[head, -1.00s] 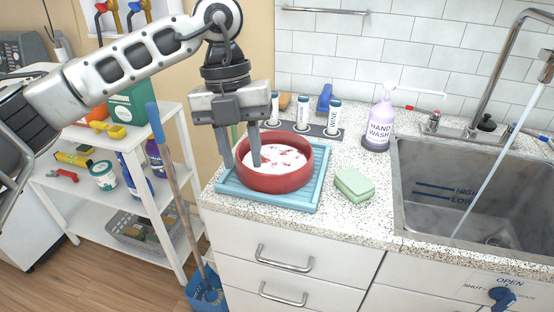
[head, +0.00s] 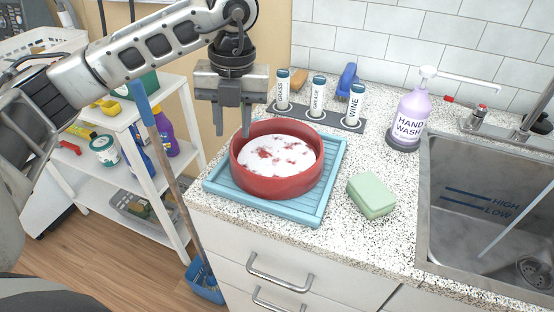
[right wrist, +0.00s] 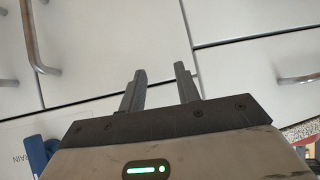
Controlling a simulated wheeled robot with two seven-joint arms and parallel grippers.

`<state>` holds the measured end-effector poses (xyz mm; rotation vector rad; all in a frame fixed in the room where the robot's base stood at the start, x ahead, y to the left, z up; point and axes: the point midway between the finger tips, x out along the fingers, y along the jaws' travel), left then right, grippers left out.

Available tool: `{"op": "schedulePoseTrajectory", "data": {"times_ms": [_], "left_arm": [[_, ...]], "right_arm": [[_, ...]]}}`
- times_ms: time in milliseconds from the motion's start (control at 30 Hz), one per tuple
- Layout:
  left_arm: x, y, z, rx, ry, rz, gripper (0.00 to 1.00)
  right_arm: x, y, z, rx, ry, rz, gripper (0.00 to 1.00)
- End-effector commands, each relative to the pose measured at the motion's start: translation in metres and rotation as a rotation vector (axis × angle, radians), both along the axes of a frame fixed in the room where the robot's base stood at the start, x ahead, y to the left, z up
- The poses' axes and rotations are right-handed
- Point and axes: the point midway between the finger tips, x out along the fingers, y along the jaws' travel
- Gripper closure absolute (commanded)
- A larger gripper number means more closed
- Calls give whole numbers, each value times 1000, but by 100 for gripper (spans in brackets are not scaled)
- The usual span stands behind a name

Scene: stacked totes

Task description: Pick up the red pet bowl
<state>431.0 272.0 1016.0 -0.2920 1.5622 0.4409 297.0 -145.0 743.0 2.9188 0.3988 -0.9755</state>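The red pet bowl (head: 277,186) holds white foamy liquid with red bits. It sits upright on a blue ribbed tray (head: 318,203) on the counter. My left gripper (head: 232,134) points down at the bowl's back left rim. Its two fingers are apart with nothing visibly clamped; the right fingertip overlaps the rim in the picture and the left one is outside it. I cannot tell if it touches. My right gripper (right wrist: 160,85) shows in the right wrist view, open and empty, before white cabinet fronts.
A green sponge (head: 371,194) lies right of the tray. Labelled bottles (head: 317,96) stand in a rack behind the bowl. A hand wash bottle (head: 410,118) stands by the sink (head: 440,225). A mop handle (head: 165,160) leans by the shelf at left.

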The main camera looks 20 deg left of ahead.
Motion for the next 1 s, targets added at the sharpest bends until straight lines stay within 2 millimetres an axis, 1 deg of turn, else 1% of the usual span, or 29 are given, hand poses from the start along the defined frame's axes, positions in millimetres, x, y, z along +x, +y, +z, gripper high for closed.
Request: {"op": "schedulePoseTrajectory", "data": {"times_ms": [233, 367, 500, 600, 800, 833, 867, 900, 933, 1000], "left_arm": [[0, 2, -17, 0, 2, -2, 68], [2, 5, -36, 0, 4, 0, 68], [2, 7, -55, 0, 2, -1, 68], [2, 7, -60, -1, 0, -1, 68], [3, 7, -61, 0, -1, -1, 68], [3, 7, -61, 0, -1, -1, 74], [3, 7, -61, 0, -1, -1, 82], [3, 7, -61, 0, -1, -1, 94], [3, 7, -61, 0, -1, -1, 100], [3, 7, -61, 0, -1, -1, 100]], "right_arm": [[1, 0, 4, -3, -3, 1, 68], [3, 0, 9, -4, -7, 2, 68], [5, -1, 8, -6, -10, 1, 68], [4, -1, 5, -8, -6, 1, 68], [5, 0, 5, -4, -6, -5, 68], [5, 0, 5, -4, -6, -5, 68], [5, 0, 5, -3, -6, -6, 68], [5, 0, 5, -2, -6, -6, 68], [5, 0, 5, -1, -6, -7, 68], [5, 0, 6, 0, -7, -8, 68]]}}
